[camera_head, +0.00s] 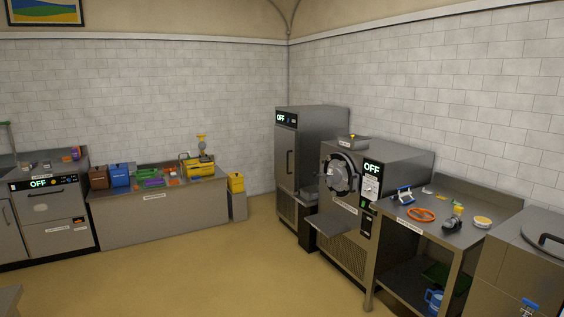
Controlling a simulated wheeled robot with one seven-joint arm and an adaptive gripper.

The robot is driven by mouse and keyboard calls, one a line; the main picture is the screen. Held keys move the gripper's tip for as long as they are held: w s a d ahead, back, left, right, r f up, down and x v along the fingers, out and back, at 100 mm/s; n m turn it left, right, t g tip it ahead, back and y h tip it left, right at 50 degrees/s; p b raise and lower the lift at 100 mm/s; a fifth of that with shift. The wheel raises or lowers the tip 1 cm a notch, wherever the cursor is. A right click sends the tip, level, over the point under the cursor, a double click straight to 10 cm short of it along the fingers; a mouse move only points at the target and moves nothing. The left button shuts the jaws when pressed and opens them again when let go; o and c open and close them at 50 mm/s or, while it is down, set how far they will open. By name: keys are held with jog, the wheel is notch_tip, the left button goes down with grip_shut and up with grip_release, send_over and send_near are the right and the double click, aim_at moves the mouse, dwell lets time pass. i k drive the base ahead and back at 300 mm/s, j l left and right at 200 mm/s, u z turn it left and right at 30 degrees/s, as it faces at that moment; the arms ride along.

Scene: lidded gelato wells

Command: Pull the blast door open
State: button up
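A tall steel cabinet (322,140) stands near the room's back corner and looks like the blast unit. Its front door (282,145) appears shut, with a dark vertical handle (289,163) on it. A display above the door reads OFF. The lower right of the cabinet's front is partly hidden by the machine in front of it. My gripper is not in view, so its state does not show.
A machine with a round hatch (341,174) and a protruding shelf (332,223) stands right of the cabinet. A steel bench (455,237) holding tools is farther right. A low counter (160,213) lines the left wall. The tan floor (220,275) in the middle is clear.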

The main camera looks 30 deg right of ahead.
aim_at(286, 140)
jog(key=i+z, duration=0.2)
jog(key=i, duration=1.6)
jog(key=i+l, duration=0.15)
jog(key=i, duration=0.85)
jog(key=i+z, duration=0.1)
jog(key=i, duration=0.4)
jog(key=i+j+z, duration=0.1)
jog(key=i, duration=0.45)
jog(key=i+j, duration=0.15)
jog(key=i, duration=0.35)
jog(key=i+j+z, duration=0.15)
jog(key=i, duration=0.35)
jog(key=i+z, duration=0.45)
jog(key=i+j+z, duration=0.2)
jog(key=i+z, duration=0.25)
jog(key=i+j+z, duration=0.3)
jog(key=i+z, duration=0.2)
jog(key=i+j+z, duration=0.45)
jog(key=k, duration=0.1)
